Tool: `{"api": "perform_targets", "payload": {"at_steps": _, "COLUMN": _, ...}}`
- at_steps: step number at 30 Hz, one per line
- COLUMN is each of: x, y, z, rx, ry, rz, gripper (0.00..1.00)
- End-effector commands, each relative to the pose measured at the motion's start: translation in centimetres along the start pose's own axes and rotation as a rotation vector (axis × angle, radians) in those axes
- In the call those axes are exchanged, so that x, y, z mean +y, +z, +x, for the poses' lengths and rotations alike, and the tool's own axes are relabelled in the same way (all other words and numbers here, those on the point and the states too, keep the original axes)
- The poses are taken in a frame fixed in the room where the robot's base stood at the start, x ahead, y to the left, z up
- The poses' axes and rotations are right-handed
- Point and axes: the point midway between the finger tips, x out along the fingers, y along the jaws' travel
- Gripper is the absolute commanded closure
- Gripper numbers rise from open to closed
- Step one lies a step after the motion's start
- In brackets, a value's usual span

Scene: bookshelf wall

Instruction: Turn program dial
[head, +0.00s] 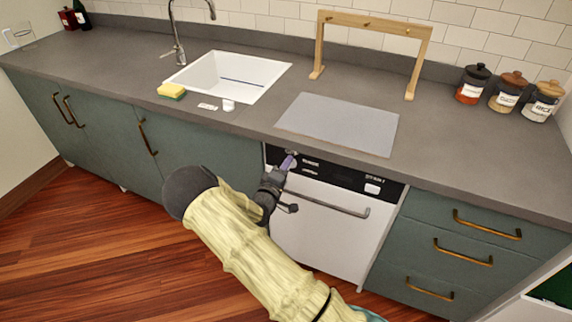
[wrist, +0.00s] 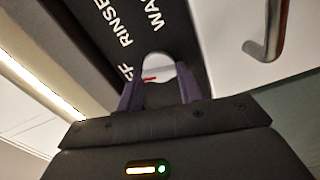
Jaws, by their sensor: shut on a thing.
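The program dial (wrist: 158,68) is a pale round knob with a red pointer mark on the dishwasher's black control panel. In the wrist view it sits between the purple fingers of my gripper (wrist: 159,92), which is shut on it. Printed words, including "RINSE", run beside the dial. In the head view my gripper (head: 288,163) is at the left end of the control panel (head: 335,174). The white dishwasher (head: 318,228) stands under the counter with its door shut. The dial is mostly hidden by my gripper in the head view.
A bar handle (head: 328,202) crosses the dishwasher door just below the panel; it also shows in the wrist view (wrist: 272,35). The grey counter (head: 440,150) overhangs the panel. Drawers (head: 470,240) with brass handles stand to the right. The wooden floor is clear at left.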

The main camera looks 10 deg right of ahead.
Motion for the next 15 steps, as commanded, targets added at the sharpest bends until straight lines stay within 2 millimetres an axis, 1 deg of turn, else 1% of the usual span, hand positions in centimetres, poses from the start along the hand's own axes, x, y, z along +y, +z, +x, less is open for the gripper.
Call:
{"api": "perform_targets", "payload": {"at_steps": 6, "x": -0.1, "y": -0.17, "z": -0.08, "rx": 0.004, "ry": -0.002, "rz": -0.138, "gripper": 0.86}}
{"api": "perform_targets", "payload": {"at_steps": 15, "x": -0.19, "y": -0.17, "z": -0.07, "rx": 0.004, "ry": -0.001, "rz": -0.22, "gripper": 0.86}}
